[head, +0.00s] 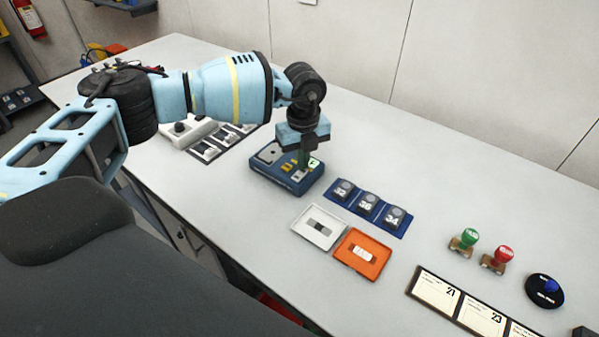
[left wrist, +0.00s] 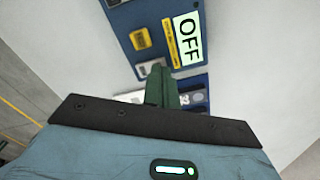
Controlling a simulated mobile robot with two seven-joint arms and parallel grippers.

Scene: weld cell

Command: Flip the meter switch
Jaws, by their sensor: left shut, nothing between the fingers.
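The meter is a blue box (head: 268,173) on the table, with a grey panel on its left and yellow and white parts on its top face. In the left wrist view the meter (left wrist: 123,22) shows a bright panel (left wrist: 187,38) reading OFF, a yellow button (left wrist: 140,39) and a light grey part (left wrist: 150,68) near the fingers. My left gripper (head: 303,163) points down over the meter's right part. Its green fingers are shut and empty in the left wrist view (left wrist: 159,75). Whether they touch the meter cannot be told. The right gripper is not in view.
A blue strip with numbered blocks 32, 36 and 34 (head: 367,207) lies right of the meter. A white tray (head: 300,231) and an orange tray (head: 345,263) are in front. Green (head: 468,238) and red (head: 502,256) stamps stand further right.

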